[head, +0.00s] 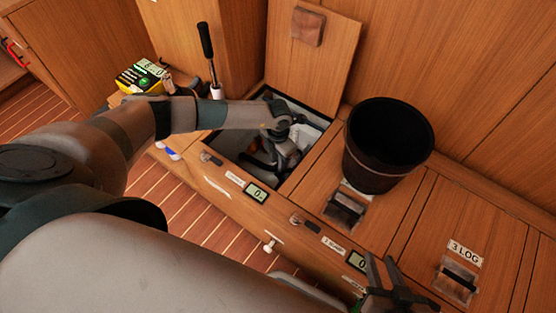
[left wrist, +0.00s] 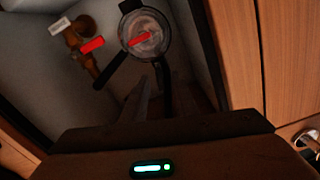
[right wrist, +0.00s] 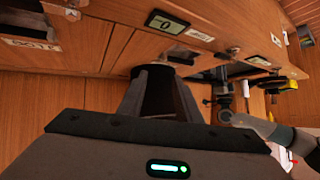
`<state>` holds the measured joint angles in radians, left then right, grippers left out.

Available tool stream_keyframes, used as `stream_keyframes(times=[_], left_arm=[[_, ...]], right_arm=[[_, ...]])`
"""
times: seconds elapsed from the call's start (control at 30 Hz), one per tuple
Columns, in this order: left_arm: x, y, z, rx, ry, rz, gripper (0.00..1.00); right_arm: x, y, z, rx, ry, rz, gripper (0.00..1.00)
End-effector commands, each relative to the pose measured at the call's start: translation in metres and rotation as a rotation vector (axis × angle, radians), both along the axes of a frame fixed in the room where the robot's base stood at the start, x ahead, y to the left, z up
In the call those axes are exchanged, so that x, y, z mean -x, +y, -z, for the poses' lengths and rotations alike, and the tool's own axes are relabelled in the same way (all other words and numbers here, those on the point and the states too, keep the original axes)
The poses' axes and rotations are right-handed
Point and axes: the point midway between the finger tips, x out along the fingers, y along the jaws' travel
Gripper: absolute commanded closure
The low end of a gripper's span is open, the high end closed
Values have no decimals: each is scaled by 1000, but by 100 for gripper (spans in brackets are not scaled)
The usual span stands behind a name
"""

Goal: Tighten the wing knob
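In the left wrist view a round clear-lidded strainer (left wrist: 150,22) stands in the open locker, with a red bar (left wrist: 140,40) across its lid that looks like the wing knob. My left gripper (head: 284,152) is down inside the locker. Its fingers (left wrist: 155,88) look open and empty, short of the strainer, though the view is dark. In the head view my left gripper and arm hide most of the strainer. My right gripper (head: 385,282) is open and empty over the front of the bench; its fingers (right wrist: 155,80) show apart in the right wrist view.
A brass valve with a red handle (left wrist: 92,45) sits beside the strainer. The raised locker lid (head: 315,50) leans at the back. A black bucket (head: 388,145) stands on the bench right of the opening. A black-handled lever (head: 207,45) and a yellow-green box (head: 140,77) are at left.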

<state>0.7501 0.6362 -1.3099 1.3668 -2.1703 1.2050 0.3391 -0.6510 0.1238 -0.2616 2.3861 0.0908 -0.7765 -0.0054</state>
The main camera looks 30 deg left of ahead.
Motion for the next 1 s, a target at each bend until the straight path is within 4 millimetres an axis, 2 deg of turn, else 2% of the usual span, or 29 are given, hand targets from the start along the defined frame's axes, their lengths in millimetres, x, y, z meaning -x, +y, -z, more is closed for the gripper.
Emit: stream_keyframes(times=[0.27,0.47,0.73,1.0], left_arm=[[0,0,-3,0,-1,-1,73],[-1,0,-19,1,-3,-1,73],[-1,0,-66,1,-3,-1,73],[-1,0,-121,2,-4,0,73]], right_arm=[[0,0,0,-1,6,2,69],[9,-4,8,12,67,4,69],[28,-15,22,47,199,2,69],[31,-24,26,80,239,7,69]])
